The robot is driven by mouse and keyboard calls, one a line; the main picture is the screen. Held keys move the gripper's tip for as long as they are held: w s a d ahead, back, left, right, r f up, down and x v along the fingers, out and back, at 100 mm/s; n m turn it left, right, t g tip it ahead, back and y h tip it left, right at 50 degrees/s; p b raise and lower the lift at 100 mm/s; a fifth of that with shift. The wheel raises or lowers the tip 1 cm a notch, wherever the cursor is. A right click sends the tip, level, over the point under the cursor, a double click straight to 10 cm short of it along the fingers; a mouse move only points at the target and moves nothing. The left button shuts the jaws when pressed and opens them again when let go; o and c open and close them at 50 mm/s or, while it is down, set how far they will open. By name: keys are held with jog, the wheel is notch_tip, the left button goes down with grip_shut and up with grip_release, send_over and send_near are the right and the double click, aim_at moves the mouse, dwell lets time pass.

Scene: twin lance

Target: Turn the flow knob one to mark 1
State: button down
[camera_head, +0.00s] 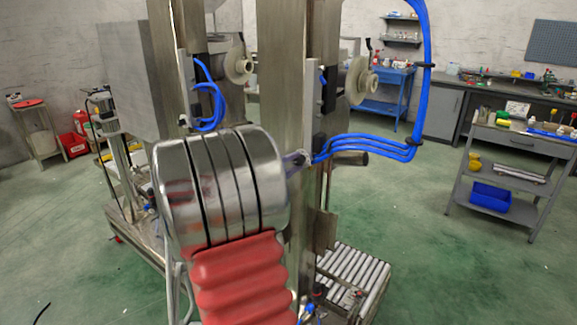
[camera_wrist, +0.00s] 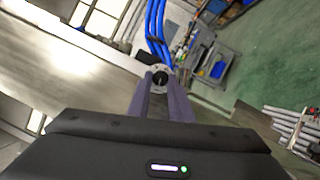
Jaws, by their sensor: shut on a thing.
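The flow knob (camera_wrist: 159,78) is a small round grey-and-black piece at the end of the blue hoses in the wrist view. My gripper (camera_wrist: 161,92) has its two purple-grey fingers closed on it, one finger on each side. In the head view my gripper (camera_head: 299,160) reaches the steel column beside the hoses, and my arm hides most of the area to its left. The knob's marks are too small to read, so I cannot tell which mark it points to.
Blue hoses (camera_head: 370,142) run right from the knob area and bend upward. The steel column (camera_head: 312,215) stands close by the gripper. A roller conveyor (camera_head: 350,278) lies below. A grey cart (camera_head: 511,165) stands at the right, with open green floor before it.

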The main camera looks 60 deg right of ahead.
jog(key=shift+w+f, duration=0.15)
jog(key=shift+f, duration=0.05)
jog(key=c, duration=1.9)
grip_release()
jog(key=o, duration=0.3)
jog(key=shift+r, duration=0.1)
jog(key=v, duration=1.4)
jog(key=shift+d+f, duration=0.1)
jog(key=shift+f, duration=0.15)
